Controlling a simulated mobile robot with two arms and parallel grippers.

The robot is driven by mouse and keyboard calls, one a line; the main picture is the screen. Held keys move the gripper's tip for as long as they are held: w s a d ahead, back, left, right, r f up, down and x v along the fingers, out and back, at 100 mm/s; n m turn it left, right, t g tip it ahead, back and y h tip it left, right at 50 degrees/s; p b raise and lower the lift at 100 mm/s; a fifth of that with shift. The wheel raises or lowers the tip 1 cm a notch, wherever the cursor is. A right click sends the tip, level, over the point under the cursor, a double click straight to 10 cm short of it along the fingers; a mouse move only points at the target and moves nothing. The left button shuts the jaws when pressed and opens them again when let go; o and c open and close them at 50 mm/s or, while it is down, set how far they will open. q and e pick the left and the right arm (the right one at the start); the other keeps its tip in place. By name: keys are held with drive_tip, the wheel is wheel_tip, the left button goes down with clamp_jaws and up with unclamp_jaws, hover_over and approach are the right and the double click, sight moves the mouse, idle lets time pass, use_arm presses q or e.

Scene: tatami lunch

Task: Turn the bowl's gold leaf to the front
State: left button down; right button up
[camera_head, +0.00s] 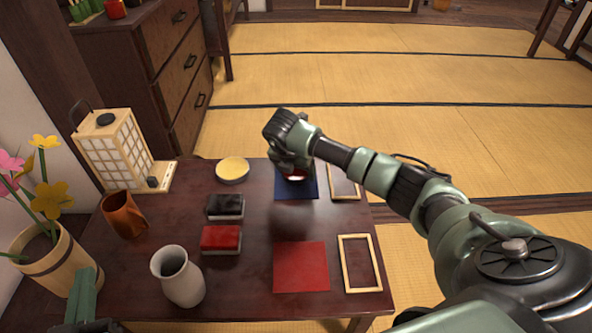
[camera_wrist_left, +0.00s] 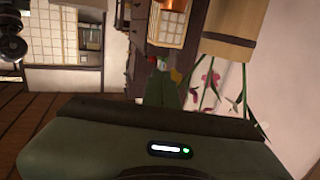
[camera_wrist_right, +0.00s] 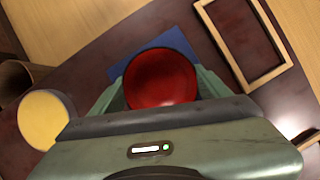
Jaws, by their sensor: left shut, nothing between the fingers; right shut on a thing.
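The bowl (camera_wrist_right: 160,80) has a red inside and appears empty in the right wrist view. It sits over the dark blue mat (camera_head: 311,189) at the table's far right. My right gripper (camera_head: 292,166) is shut on the bowl, one finger at each side of it. In the head view the gripper hides most of the bowl. I see no gold leaf in any view; the bowl's outer wall is mostly hidden. My left gripper (camera_head: 87,288) is shut and empty at the lower left, near the flower pot. Its fingers show in the left wrist view (camera_wrist_left: 165,88).
A red mat (camera_head: 300,267) and wooden frames (camera_head: 359,263) lie at the right. A white vase (camera_head: 178,277), brown mug (camera_head: 123,214), red box (camera_head: 221,239), black box (camera_head: 225,206) and yellow-topped round tin (camera_head: 232,170) stand to the left. The table's middle is clear.

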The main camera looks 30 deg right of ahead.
use_arm(q)
drive_tip(key=shift+w+d+r, duration=0.1)
drive_tip(key=shift+r, duration=0.35)
use_arm(e)
drive_tip(key=shift+f, duration=0.1)
drive_tip(key=o, duration=1.6)
drive_tip(key=shift+c, duration=0.2)
use_arm(q)
drive_tip(key=shift+r+t, duration=0.15)
drive_tip(key=shift+t, duration=0.15)
